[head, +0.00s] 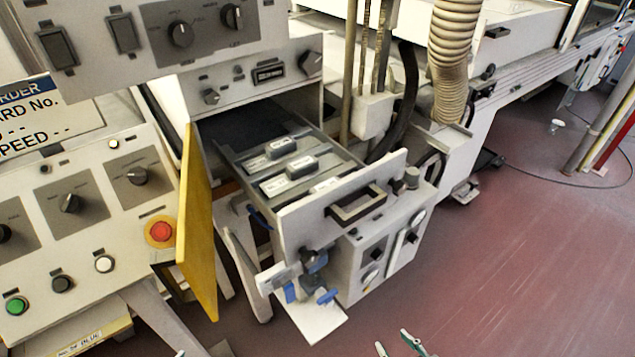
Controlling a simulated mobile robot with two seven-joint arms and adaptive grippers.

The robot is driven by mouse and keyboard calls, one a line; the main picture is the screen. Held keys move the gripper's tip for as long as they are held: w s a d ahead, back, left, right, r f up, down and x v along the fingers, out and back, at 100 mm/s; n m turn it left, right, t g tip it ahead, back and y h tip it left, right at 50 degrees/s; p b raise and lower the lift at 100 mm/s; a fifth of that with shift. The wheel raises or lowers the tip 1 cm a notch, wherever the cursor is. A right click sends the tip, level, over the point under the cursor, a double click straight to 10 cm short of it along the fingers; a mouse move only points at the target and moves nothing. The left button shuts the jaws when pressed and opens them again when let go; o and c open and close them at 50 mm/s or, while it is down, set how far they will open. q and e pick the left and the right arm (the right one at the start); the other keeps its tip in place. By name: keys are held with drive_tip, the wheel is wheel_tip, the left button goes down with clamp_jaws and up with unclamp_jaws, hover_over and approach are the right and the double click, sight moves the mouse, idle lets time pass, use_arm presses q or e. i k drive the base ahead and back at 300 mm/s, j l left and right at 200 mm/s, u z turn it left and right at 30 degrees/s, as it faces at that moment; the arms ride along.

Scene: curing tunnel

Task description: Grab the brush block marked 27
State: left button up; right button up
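An open drawer (367,186) juts out of the machine. Dark brush blocks with white labels lie inside it: a rear block (281,147) and a front block (302,165) show raised handles. The label marks are too small to read, so I cannot tell which is 27. My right gripper (397,345) is at the bottom edge, low in front of the drawer and well apart from it. Its green-tipped fingers are spread, with nothing seen between them. A small pale tip at the bottom left may be my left gripper (180,353); the rest is cut off.
A yellow door (196,225) stands open left of the drawer. A control panel (75,215) with a red button (159,231) is further left. A ribbed hose (452,50) hangs behind. Blue-handled clamps (313,278) project below the drawer.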

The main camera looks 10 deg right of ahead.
sight(300, 172)
drive_tip(key=i+l, duration=0.15)
drive_tip(key=k, duration=1)
